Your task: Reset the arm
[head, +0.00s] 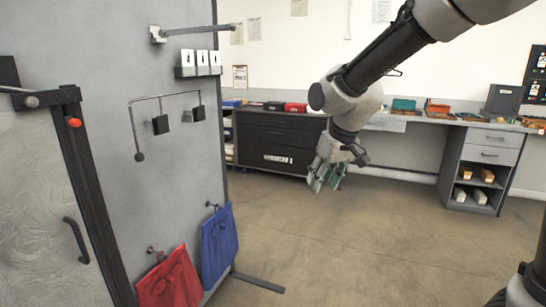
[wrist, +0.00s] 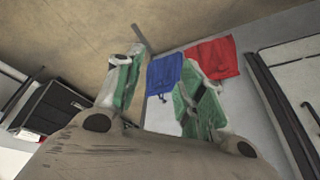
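My arm reaches in from the upper right of the head view and bends downward. My gripper (head: 325,182) hangs in the air over open floor, with its green-and-grey fingers pointing down. In the wrist view, the two fingers of my gripper (wrist: 163,82) stand apart with nothing held between them. The gripper is apart from the panel and furniture.
A grey panel (head: 110,45) on the left carries a red bag (head: 170,280), a blue bag (head: 219,245), a bent rod (head: 133,125) and a wall arm (head: 200,30). A dark drawer cabinet (head: 275,140) and desk (head: 485,150) stand behind. The middle floor is clear.

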